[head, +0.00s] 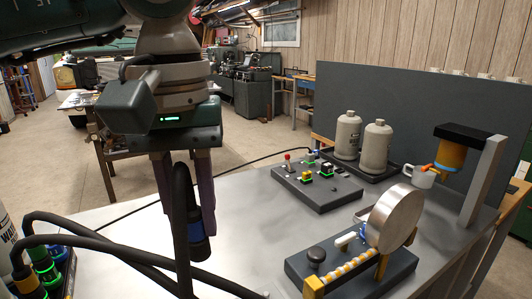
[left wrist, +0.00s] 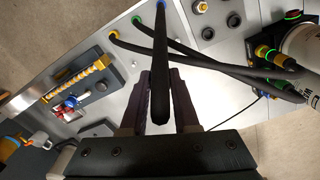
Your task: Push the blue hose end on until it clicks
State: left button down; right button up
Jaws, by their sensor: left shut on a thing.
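My left gripper (head: 203,232) points down over the metal bench, shut on the blue hose end (head: 199,246). The blue band shows low between the fingers. Its black hose (head: 181,215) arches up in front of the fingers. In the left wrist view the hose (left wrist: 161,60) runs between the two fingers of my left gripper (left wrist: 167,85) toward a blue ring at the top edge. The hose end's tip and any fitting below it are hidden, so I cannot tell whether it touches one. My right gripper is not in view.
A dark block with green and yellow ringed fittings (head: 40,268) stands at the lower left. A button box (head: 318,190), a fixture with a round metal disc (head: 397,218) and two grey canisters (head: 376,148) stand to the right. Other black hoses (left wrist: 210,60) cross near the gripper.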

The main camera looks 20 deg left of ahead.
pick_arm(q)
jog(key=shift+s+a+f+n+b, duration=0.25)
jog(key=shift+a+f+n+b, duration=0.45)
jog(key=shift+f, duration=1.85)
jog(key=shift+s+a+f+n+b, duration=0.2)
jog(key=shift+a+f+n+b, duration=0.55)
jog(key=shift+f, duration=1.75)
jog(key=shift+s+a+f+n+b, duration=0.3)
jog(key=shift+a+f+n, duration=0.4)
jog(key=shift+f, duration=1.85)
jog(key=shift+d, duration=0.15)
jog(key=shift+f+b, duration=0.1)
jog(key=shift+b, duration=0.25)
jog(key=shift+f+b, duration=0.75)
jog(key=shift+b, duration=0.05)
jog(key=shift+f+b, duration=0.55)
jog(key=shift+b, duration=0.1)
